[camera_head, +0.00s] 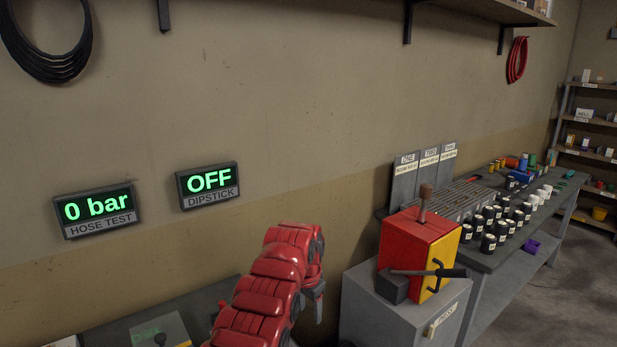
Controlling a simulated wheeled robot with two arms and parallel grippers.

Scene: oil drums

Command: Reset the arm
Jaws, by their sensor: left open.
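My left arm (265,290) is red and segmented. It comes in from the bottom, left of centre, and reaches up over a dark bench. My left gripper (317,303) is the small grey part hanging at the arm's far end, pointing down. It is open and I see nothing held in it. It is in the air left of the grey press cabinet, apart from the red and yellow press. Its fingertips show only in part. My right gripper is not in view.
The red and yellow press (415,250) stands on a grey cabinet (375,315). A long bench behind it holds several black and white cans (488,243). Wall displays read "0 bar" (96,210) and "OFF" (208,185). Open floor (560,295) lies at right.

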